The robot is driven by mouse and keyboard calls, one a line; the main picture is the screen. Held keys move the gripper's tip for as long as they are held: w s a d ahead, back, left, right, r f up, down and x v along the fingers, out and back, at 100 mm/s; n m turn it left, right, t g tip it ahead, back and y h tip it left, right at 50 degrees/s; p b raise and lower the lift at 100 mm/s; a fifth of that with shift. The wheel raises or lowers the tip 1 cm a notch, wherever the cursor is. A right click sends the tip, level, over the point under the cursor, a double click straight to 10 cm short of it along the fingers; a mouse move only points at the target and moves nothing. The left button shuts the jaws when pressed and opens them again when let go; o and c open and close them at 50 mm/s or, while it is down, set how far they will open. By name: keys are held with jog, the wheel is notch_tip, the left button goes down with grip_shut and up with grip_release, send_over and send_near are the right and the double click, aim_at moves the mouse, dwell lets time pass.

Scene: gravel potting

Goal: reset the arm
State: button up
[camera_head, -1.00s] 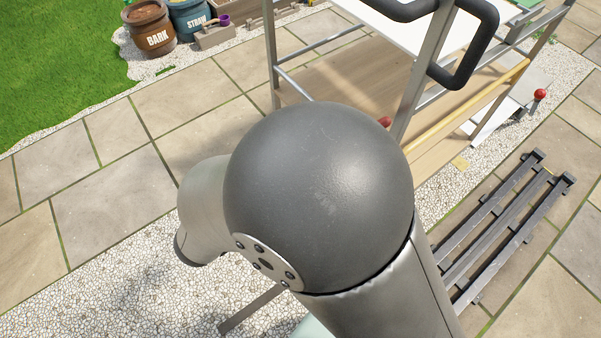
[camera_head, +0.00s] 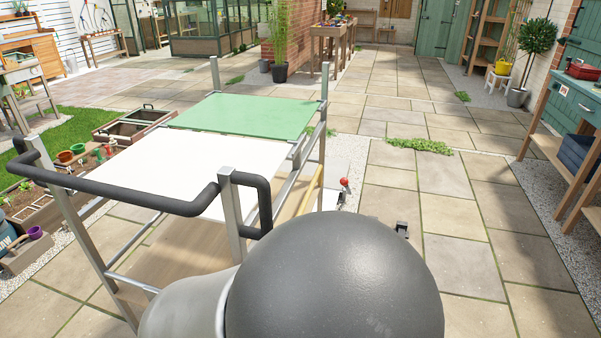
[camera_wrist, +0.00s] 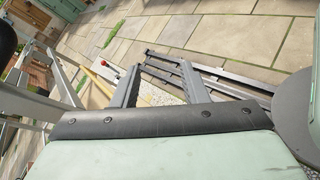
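My gripper (camera_wrist: 161,68) shows in the wrist view with its two dark fingers spread apart. In the head view my arm's dark rounded joint fills the bottom middle, and the gripper itself is hidden there.
A metal-framed cart (camera_head: 230,215) with a white top (camera_head: 190,160) and a green panel (camera_head: 245,115) stands close to my arm. Planter boxes (camera_head: 45,200) lie to its left. A workbench (camera_head: 570,105) stands at the right. Paving (camera_head: 460,205) right of the cart is mostly open.

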jog(key=s+d+r+m+g+y+p, duration=0.1)
jog(key=d+r+m+g+y+p, duration=0.3)
jog(key=d+m, duration=0.5)
jog(key=s+d+r+m+g+y+p, duration=0.1)
jog(key=d+r+m+g+y+p, duration=0.3)
jog(key=d+m, duration=0.6)
notch_tip(320, 180, up, 3)
jog(key=d+y+p, duration=0.1)
jog(key=y+p, duration=0.1)
jog(key=y, duration=0.1)
jog(key=shift+s+g, duration=0.2)
jog(key=shift+g, duration=0.1)
jog(key=shift+f, duration=0.1)
